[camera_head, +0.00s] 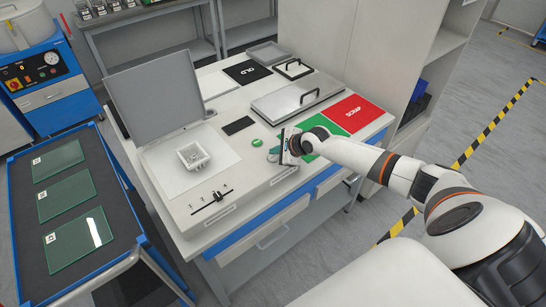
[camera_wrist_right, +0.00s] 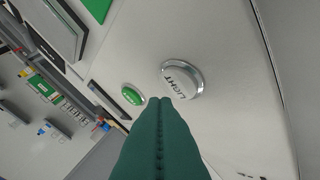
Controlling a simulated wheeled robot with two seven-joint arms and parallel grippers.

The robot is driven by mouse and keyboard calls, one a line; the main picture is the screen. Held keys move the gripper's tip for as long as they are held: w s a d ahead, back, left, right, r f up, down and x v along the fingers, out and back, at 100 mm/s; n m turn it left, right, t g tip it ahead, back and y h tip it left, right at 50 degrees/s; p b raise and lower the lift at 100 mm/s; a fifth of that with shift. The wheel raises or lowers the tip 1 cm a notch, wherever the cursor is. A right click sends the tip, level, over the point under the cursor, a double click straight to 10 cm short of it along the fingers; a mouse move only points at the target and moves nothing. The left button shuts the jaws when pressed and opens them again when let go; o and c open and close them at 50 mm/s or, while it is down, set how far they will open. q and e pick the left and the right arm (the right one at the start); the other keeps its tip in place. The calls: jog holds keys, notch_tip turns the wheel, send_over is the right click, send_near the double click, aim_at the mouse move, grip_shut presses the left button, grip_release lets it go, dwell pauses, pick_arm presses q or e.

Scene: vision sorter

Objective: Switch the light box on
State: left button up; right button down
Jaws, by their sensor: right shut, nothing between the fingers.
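The light box (camera_head: 187,207) is a white box with its grey lid (camera_head: 160,92) standing open. A white square grid part (camera_head: 193,156) sits on its pale top panel. In the right wrist view, a round white button marked LIGHT (camera_wrist_right: 180,78) in a metal ring shows just beyond my right gripper (camera_wrist_right: 160,101). The button looks unlit; I cannot tell whether the fingertips touch it. A green button (camera_wrist_right: 132,95) is beside it, also visible in the head view (camera_head: 257,142). My right gripper (camera_head: 273,155) is shut and empty, its green fingers together. My left gripper is out of view.
A blue cart (camera_head: 105,225) with several glass plates stands at left. A grey cabinet (camera_head: 375,50) rises behind.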

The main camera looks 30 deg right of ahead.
aim_at(276, 159)
jog(key=shift+f, duration=0.1)
jog(key=shift+f, duration=0.3)
jog(key=shift+f, duration=0.45)
dwell(0.7)
jog(key=shift+r+p, duration=0.85)
jog(key=shift+p, duration=0.2)
jog(key=shift+r, duration=0.1)
notch_tip(276, 159, up, 5)
jog(key=p, duration=0.6)
